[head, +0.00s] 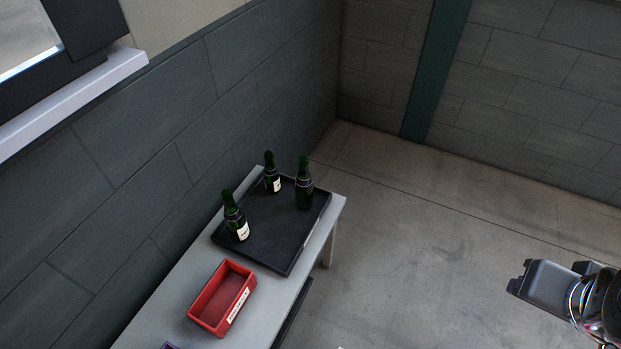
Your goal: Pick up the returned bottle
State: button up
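Three dark green bottles stand upright on a black tray (280,258) on the table. The front-left bottle (234,216) and the back bottle (271,175) show white labels. The right bottle (304,186) shows no white label on the side I see. Nothing visible marks which one is the returned bottle. A part of my arm's end, seemingly my gripper (548,287), shows at the right edge, over the floor and well apart from the tray.
A red bin (224,297) with a white label stands on the pale table (186,288), in front of the tray. A small purple-edged thing shows at the bottom edge. A grey block wall (150,205) runs along the table's left side. The floor (430,250) to the right is clear.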

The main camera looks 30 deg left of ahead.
aim_at(304, 188)
jog(key=z, duration=0.05)
jog(key=i, duration=2.5)
jog(key=u, duration=2.9)
